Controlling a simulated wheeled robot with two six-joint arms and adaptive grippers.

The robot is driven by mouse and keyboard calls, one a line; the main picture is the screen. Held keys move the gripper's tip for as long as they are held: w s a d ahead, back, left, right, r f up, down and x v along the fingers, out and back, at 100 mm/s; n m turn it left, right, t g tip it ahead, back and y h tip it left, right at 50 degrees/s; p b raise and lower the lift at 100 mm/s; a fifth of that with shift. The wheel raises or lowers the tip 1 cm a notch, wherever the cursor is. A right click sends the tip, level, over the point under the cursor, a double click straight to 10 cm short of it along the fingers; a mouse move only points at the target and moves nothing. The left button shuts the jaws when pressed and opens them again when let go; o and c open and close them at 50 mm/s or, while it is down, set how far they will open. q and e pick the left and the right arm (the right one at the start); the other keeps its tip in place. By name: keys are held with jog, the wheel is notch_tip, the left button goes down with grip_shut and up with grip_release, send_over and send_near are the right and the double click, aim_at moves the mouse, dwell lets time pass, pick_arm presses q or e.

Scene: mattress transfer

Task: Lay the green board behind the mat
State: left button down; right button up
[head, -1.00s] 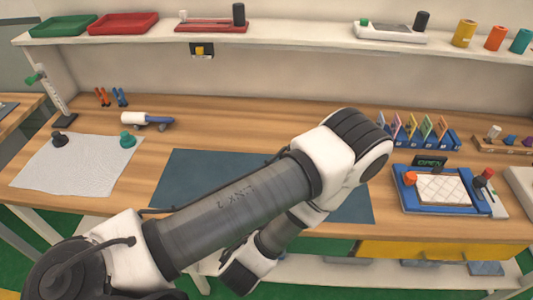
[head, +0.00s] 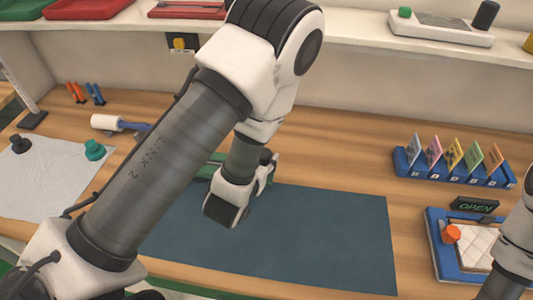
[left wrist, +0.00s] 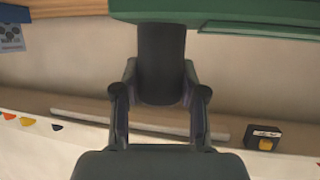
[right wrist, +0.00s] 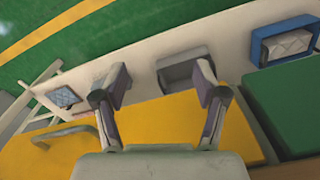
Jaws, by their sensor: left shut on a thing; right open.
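The dark blue-grey mat (head: 320,235) lies flat on the wooden table. The green board (head: 206,158) shows in part at the mat's back edge, largely hidden by my left arm; in the left wrist view a green edge of it (left wrist: 235,14) crosses the top. My left gripper (left wrist: 160,95) is shut on the board by a dark part between its fingers. In the head view its fingertips are hidden behind the wrist, over the back of the mat. I cannot tell whether the board touches the table. My right gripper (right wrist: 161,85) is open and empty.
A blue card rack (head: 450,172) stands at the back right, with an OPEN sign (head: 475,206) and a blue tray (head: 437,250) in front. A white cloth (head: 40,175) and a roller (head: 108,122) lie left. Table behind the mat at centre right is clear.

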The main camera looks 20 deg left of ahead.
pick_arm(q)
jog(key=b+x, duration=0.2)
jog(key=b, duration=0.1)
jog(key=b+x, duration=0.1)
jog(key=b, duration=0.2)
jog(key=shift+w+a+f+b, duration=0.1)
jog(key=shift+w+a+b, duration=0.2)
jog(key=shift+w, duration=0.05)
jog(key=p+x, duration=0.1)
jog(key=x, duration=0.2)
jog(key=a+p+x, duration=0.1)
jog(key=x, duration=0.3)
jog(key=shift+s+a, duration=0.15)
jog(key=shift+a, duration=0.1)
jog(key=shift+f, duration=0.4)
jog(key=shift+a+f, duration=0.1)
jog(key=shift+f, duration=0.1)
pick_arm(e)
notch_tip(320, 180, down, 7)
jog(key=shift+w, duration=0.25)
pick_arm(q)
jog(key=c, duration=0.7)
grip_release()
pick_arm(e)
jog(key=shift+f, duration=0.1)
pick_arm(q)
jog(key=shift+o, duration=0.2)
jog(key=shift+r, duration=0.1)
